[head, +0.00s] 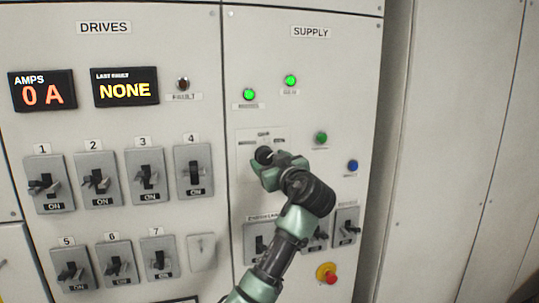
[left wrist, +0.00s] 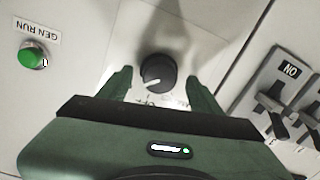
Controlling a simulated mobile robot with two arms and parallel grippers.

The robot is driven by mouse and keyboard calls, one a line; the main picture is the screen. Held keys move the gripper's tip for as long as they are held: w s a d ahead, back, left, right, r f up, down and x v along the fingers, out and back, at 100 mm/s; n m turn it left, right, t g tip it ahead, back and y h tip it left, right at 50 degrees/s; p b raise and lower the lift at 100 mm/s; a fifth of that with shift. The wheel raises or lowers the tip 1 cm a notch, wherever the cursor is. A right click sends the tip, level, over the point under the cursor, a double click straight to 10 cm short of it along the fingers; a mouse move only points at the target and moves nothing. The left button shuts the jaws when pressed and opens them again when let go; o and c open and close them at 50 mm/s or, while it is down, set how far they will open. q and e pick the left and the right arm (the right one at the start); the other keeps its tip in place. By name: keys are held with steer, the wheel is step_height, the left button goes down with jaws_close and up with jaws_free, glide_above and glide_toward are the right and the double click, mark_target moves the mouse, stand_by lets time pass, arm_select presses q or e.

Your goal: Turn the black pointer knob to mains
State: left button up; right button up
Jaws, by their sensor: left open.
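The black pointer knob (head: 263,154) is on the supply panel, partly hidden by my left gripper (head: 271,166) in the head view. In the left wrist view the round knob (left wrist: 158,71) sits between the two green fingertips, with a gap on each side. A short white line on the knob points to the left and slightly down in that view. Printed labels lie beside the knob; one seems to read OFF, and the others are too small or covered to read. My left gripper is open around the knob. My right gripper is not in view.
Lit green lamps (head: 249,95) are above the knob. A green button (head: 321,138) and a blue one (head: 352,166) are to its right. Switches (head: 257,240) and a red emergency button (head: 327,272) are below. The drives panel (head: 140,225) with several switches is at left.

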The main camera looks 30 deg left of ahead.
arm_select(q)
steer(key=shift+w+a, duration=0.4)
steer(key=shift+a, duration=0.1)
